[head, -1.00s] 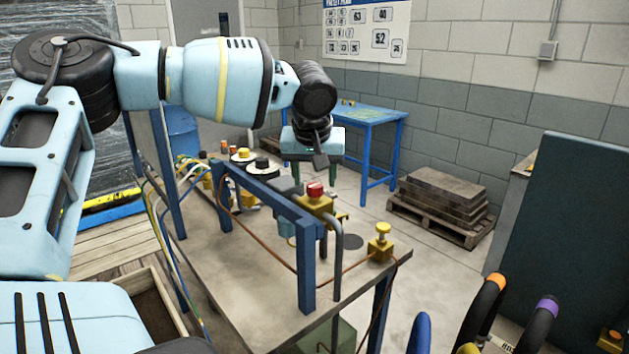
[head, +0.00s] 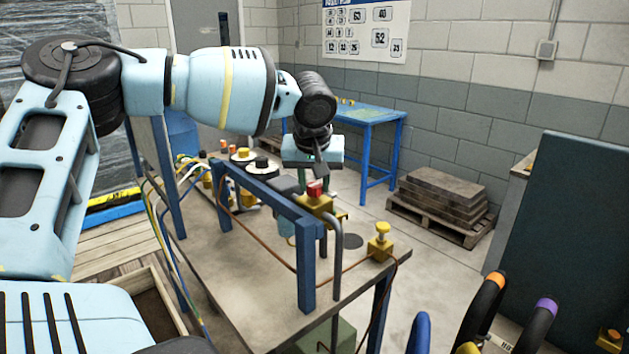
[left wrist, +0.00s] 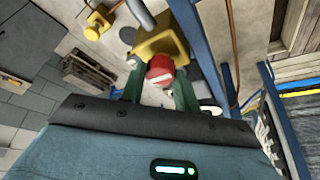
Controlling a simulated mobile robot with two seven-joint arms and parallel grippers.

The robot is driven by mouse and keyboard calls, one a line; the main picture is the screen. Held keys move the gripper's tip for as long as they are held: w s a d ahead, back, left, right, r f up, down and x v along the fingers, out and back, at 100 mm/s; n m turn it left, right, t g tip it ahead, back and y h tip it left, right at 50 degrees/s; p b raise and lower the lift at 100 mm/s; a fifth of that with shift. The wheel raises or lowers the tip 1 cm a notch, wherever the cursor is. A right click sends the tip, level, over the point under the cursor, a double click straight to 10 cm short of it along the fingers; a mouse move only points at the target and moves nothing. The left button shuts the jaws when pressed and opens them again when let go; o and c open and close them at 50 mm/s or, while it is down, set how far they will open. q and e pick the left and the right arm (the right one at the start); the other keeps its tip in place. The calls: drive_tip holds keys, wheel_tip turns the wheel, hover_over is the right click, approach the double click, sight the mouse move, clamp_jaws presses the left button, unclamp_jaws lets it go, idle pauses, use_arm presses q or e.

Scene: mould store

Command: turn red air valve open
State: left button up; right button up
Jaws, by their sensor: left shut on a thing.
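The red air valve knob (head: 315,187) sits on a yellow valve block (head: 313,204), on top of a blue frame rail above the bench. My left gripper (head: 318,178) points down at the knob from above. In the left wrist view the red knob (left wrist: 160,68), with a pale bar across it, lies between the dark green fingers (left wrist: 161,88). The fingers are shut on it; the exact contact is partly hidden by the gripper body. My right gripper is not in view.
A second yellow block with a yellow knob (head: 380,243) stands at the bench's right corner. A grey pipe (head: 337,260) rises beside the valve. The blue frame rail (head: 270,193) runs left of it. A pallet (head: 440,218) lies on the floor behind.

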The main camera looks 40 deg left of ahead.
use_arm(q)
drive_tip(key=shift+n, duration=0.3)
drive_tip(key=shift+w+f+n+g+y+b, duration=0.15)
drive_tip(key=shift+n+g+y+b, duration=0.2)
drive_tip(key=shift+n+b, duration=0.35)
drive_tip(key=n+g+b, duration=0.1)
drive_tip(key=n, duration=0.2)
drive_tip(key=shift+d+n+y, duration=0.1)
drive_tip(key=shift+n+y, duration=0.25)
drive_tip(key=shift+n, duration=0.05)
drive_tip(key=n+g+b, duration=0.1)
drive_tip(key=n+g, duration=0.1)
drive_tip(key=n, duration=0.2)
drive_tip(key=shift+w+n+b, duration=0.15)
drive_tip(key=shift+n+b, duration=0.15)
drive_tip(key=shift+b, duration=0.05)
drive_tip(key=n+g+b, duration=0.1)
drive_tip(key=n, duration=0.3)
drive_tip(key=shift+w+g, duration=0.1)
drive_tip(key=shift+g, duration=0.25)
drive_tip(key=shift+n+g+h, duration=0.5)
drive_tip(key=shift+n, duration=1.3)
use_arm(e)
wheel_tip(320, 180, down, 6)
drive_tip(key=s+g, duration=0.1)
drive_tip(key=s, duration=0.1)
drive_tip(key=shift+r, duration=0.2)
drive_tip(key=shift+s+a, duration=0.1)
